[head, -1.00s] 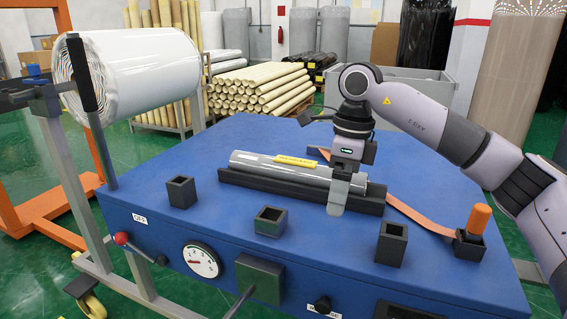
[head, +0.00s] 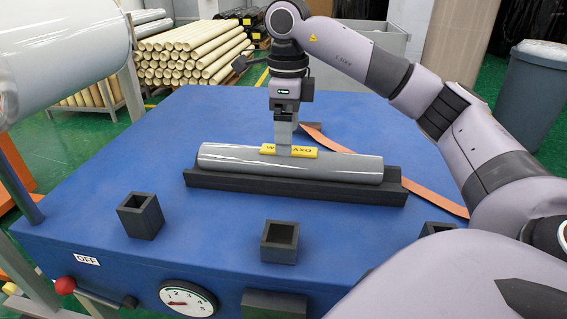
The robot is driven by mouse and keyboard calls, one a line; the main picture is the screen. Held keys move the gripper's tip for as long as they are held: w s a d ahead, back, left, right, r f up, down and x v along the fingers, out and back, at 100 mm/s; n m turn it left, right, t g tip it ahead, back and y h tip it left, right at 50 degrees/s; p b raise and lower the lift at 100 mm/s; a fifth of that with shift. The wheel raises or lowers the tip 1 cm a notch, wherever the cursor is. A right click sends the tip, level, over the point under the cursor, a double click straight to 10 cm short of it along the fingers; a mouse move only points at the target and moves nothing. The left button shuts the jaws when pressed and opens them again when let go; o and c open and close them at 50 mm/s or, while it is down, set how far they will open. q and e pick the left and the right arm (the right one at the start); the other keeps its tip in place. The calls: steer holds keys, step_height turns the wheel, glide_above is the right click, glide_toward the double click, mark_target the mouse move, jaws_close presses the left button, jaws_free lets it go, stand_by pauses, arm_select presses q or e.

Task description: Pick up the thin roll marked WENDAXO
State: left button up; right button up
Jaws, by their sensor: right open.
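The thin grey roll (head: 340,167) lies lengthwise in a black cradle (head: 300,190) on the blue table. Its yellow label (head: 305,153) faces up, with "W" and "AXO" readable and the middle letters covered by my gripper. My right gripper (head: 284,150) points down over the middle of the roll, at the label. It is open; one finger shows in front, and part of the other shows behind the roll. The roll still rests in the cradle. My left gripper is not in view.
The blue table (head: 120,170) carries black square sockets (head: 140,216) (head: 279,242) in front of the cradle. An orange strap (head: 435,198) runs behind the cradle to the right. A large white wrapped roll (head: 60,55) hangs at the upper left.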

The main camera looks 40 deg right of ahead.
mark_target(289, 163)
steer(key=f+b, duration=0.1)
steer(key=f, duration=0.1)
steer(key=s+f, duration=0.1)
steer(key=f, duration=0.1)
steer(key=shift+a+b, duration=0.1)
steer(key=shift+b, duration=0.25)
steer(key=shift+f, duration=0.6)
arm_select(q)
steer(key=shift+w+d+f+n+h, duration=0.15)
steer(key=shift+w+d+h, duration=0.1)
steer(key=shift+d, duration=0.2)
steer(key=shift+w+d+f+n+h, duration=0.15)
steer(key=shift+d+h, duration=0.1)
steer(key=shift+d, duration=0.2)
arm_select(e)
steer(key=shift+w+r, duration=0.1)
steer(key=c, duration=1.6)
